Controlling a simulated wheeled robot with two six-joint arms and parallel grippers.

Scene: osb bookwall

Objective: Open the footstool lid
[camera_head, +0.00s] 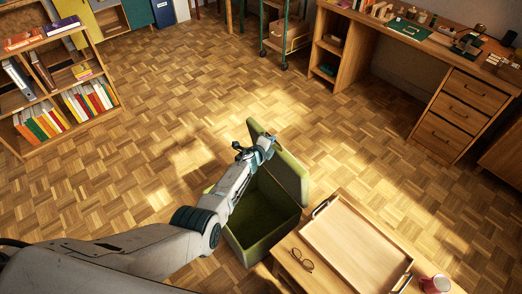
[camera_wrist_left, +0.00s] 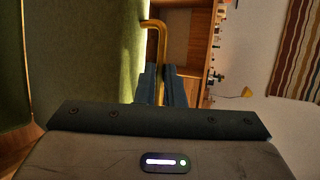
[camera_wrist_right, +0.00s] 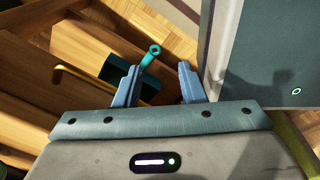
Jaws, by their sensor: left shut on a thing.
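The green footstool (camera_head: 246,250) stands at the lower middle of the head view, its dark green inside in sight. Its lid (camera_head: 291,172) is raised, standing steeply along the right side of the box. My left arm reaches over the box, and my left gripper (camera_head: 262,148) is at the lid's far upper part. In the left wrist view, the left fingers (camera_wrist_left: 166,86) are closed together on a brass-coloured handle (camera_wrist_left: 154,48) beside a green surface. My right gripper (camera_wrist_right: 160,84) shows only in its own wrist view, with its fingers apart and nothing visibly held.
A low wooden table with a tray (camera_head: 345,240), glasses (camera_head: 302,260) and a red cup (camera_head: 436,284) stands right of the footstool. A bookshelf (camera_head: 60,85) stands at left, and a desk with drawers (camera_head: 450,110) at upper right. Parquet floor (camera_head: 170,110) is open beyond the footstool.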

